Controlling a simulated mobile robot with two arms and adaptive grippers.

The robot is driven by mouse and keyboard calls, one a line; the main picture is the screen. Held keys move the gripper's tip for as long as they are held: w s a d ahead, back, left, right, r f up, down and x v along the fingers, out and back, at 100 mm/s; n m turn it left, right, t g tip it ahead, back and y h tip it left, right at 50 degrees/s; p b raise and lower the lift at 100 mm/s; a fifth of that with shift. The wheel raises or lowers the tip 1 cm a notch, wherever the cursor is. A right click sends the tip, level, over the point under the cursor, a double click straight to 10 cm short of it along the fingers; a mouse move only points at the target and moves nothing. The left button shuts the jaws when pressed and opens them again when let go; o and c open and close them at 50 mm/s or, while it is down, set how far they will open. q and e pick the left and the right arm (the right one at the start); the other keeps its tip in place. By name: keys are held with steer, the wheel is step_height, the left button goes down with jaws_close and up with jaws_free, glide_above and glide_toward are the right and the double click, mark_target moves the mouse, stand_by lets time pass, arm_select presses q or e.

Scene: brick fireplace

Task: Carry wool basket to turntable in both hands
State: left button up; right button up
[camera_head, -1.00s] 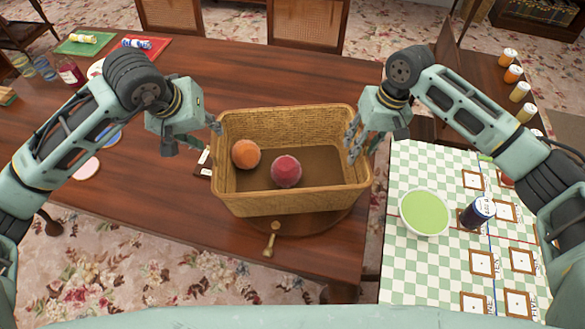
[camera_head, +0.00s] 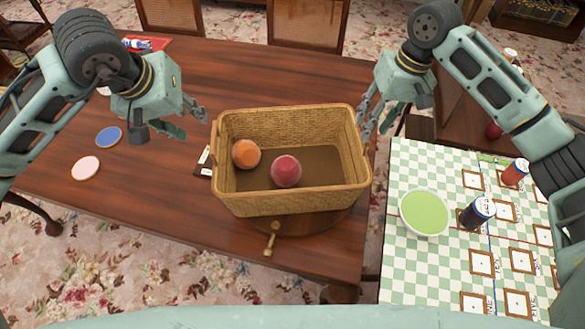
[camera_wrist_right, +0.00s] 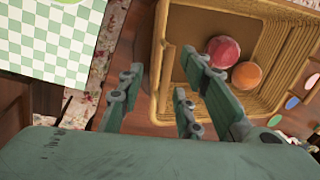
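The wool basket (camera_head: 290,203), a rectangular wicker basket, sits upright on a round wooden board (camera_head: 310,226), probably the turntable, mostly hidden beneath it. An orange wool ball (camera_head: 245,154) and a red wool ball (camera_head: 286,171) lie inside the basket. My left gripper (camera_head: 192,122) is open and empty, left of the basket's left wall and apart from it. My right gripper (camera_head: 372,117) is open beside the basket's right wall; I cannot tell if it touches.
A brass-coloured handle (camera_head: 271,240) sticks out in front of the board. A checkered cloth (camera_head: 408,270) at right carries a green bowl (camera_head: 425,212), a dark jar (camera_head: 477,212) and a red jar (camera_head: 515,172). Coasters (camera_head: 86,168) lie at left.

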steer(key=shift+d+r, duration=0.2)
steer(key=shift+r, duration=0.65)
steer(key=shift+d+r, duration=0.15)
steer(key=shift+r, duration=0.65)
steer(key=shift+f, duration=0.1)
